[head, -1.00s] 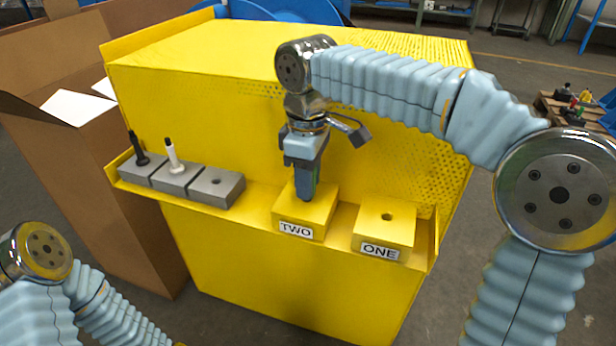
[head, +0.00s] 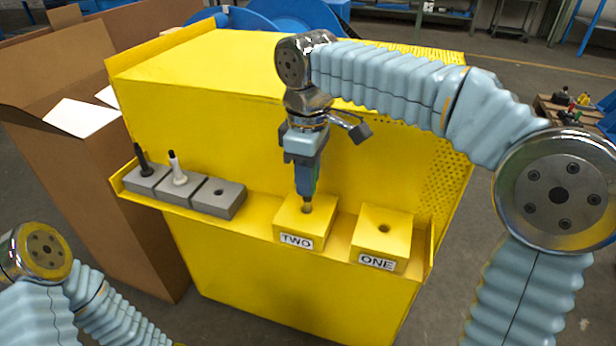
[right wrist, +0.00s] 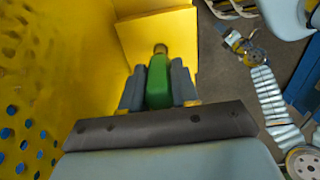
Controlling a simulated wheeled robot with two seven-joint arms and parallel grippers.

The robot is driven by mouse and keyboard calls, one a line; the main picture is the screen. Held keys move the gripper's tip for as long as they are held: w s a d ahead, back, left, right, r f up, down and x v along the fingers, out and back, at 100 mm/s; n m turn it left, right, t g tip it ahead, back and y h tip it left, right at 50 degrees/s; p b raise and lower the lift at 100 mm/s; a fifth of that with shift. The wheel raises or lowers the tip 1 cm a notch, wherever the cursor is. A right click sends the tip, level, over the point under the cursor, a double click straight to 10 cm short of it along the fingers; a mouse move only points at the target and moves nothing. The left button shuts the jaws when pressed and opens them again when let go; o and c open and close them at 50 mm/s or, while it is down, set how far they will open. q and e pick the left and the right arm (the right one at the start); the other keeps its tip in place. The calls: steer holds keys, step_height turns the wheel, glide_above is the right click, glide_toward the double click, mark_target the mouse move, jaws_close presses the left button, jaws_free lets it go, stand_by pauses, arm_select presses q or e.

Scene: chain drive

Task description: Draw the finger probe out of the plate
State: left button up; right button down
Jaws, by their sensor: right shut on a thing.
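The finger probe has a green handle (right wrist: 158,85) and a brass-coloured lower part (right wrist: 160,48). My right gripper (head: 307,190) is shut around the handle, one finger on each side, and holds it upright over the yellow block labelled TWO (head: 291,241). In the head view, a short piece of the probe's metal (head: 308,207) shows between the fingers and the block's top. Its lower end is at the block's hole; I cannot tell how deep it sits. The block also shows in the right wrist view (right wrist: 140,35). My left gripper is out of view.
The yellow block labelled ONE (head: 397,240), with an empty hole, stands to the right on the same yellow shelf. At left, grey blocks hold a black pin (head: 140,158) and a white pin (head: 177,168); a third grey block (head: 226,199) has an empty hole. A cardboard box (head: 70,170) stands left.

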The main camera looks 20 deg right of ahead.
steer(key=shift+r, duration=3.7)
